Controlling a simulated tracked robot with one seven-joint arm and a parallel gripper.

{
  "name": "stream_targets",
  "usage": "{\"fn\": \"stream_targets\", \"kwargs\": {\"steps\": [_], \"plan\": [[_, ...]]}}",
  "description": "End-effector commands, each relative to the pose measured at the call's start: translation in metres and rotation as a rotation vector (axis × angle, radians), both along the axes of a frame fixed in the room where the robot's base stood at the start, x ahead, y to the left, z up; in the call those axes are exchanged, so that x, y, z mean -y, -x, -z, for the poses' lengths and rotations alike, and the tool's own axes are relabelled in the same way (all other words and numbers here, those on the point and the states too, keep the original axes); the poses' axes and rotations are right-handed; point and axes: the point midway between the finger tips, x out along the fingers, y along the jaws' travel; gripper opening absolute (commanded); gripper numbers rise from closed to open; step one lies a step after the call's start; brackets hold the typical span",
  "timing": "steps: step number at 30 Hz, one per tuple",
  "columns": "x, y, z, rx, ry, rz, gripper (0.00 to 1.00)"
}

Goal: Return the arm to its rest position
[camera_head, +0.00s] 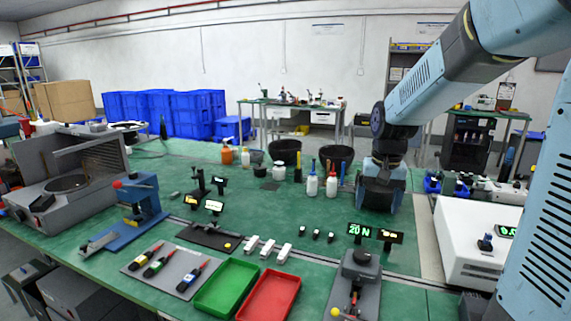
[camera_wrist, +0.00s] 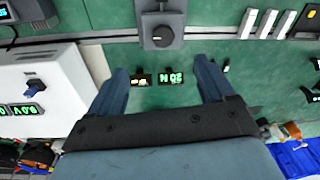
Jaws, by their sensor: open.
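My gripper (camera_head: 378,200) is at the right of the head view, pointing down above the green bench (camera_head: 330,222). In the wrist view my gripper (camera_wrist: 160,88) shows its two blue fingers spread wide apart, with nothing held between them. Small displays, one reading 20 N (camera_wrist: 171,78), lie beyond the fingers in the wrist view. The 20 N display also shows in the head view (camera_head: 359,230), just below my gripper. My arm reaches down from the upper right.
A grey device with a knob (camera_head: 357,280) stands at the front edge. A white instrument box (camera_head: 470,235) is at the right. White bottles (camera_head: 331,185) and black bins (camera_head: 336,158) stand behind. Green (camera_head: 226,287) and red (camera_head: 268,296) trays lie in front.

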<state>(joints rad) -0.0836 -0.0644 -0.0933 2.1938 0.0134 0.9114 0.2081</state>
Motion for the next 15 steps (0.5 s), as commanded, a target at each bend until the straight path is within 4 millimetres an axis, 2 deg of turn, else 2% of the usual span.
{"fn": "stream_targets", "kwargs": {"steps": [1, 6, 15], "plan": [[0.000, 0.010, -0.010, 0.023, -0.001, -0.009, 0.82], [0.000, 0.041, -0.032, 0.084, 0.000, -0.045, 0.82], [0.000, 0.097, -0.061, 0.194, 0.014, -0.106, 0.82]]}}
